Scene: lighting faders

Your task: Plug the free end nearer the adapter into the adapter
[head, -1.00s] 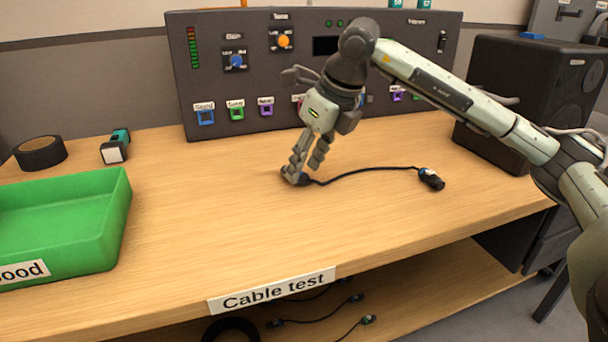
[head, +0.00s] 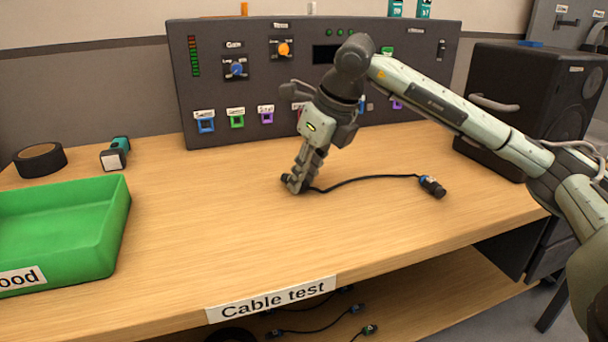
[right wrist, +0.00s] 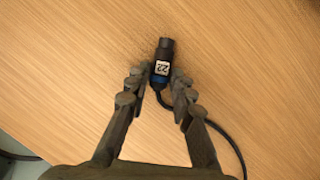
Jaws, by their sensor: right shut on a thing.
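My right gripper (head: 297,178) is shut on one end plug (right wrist: 163,60) of a black cable (head: 365,179), at or just above the middle of the table. In the right wrist view, the gripper (right wrist: 160,82) has its fingertips on either side of this plug, which is black and blue with a white numbered label. The fingers mostly hide it in the head view. The cable runs right to its other end, a black plug with a blue band (head: 432,187), lying on the table. I cannot pick out the adapter. My left gripper is not in view.
A dark panel (head: 220,105) with knobs and coloured sockets stands at the back. A green tray (head: 100,240) is at the left, near black tape (head: 40,159) and a small teal-and-black device (head: 115,153). A black speaker (head: 500,85) stands right.

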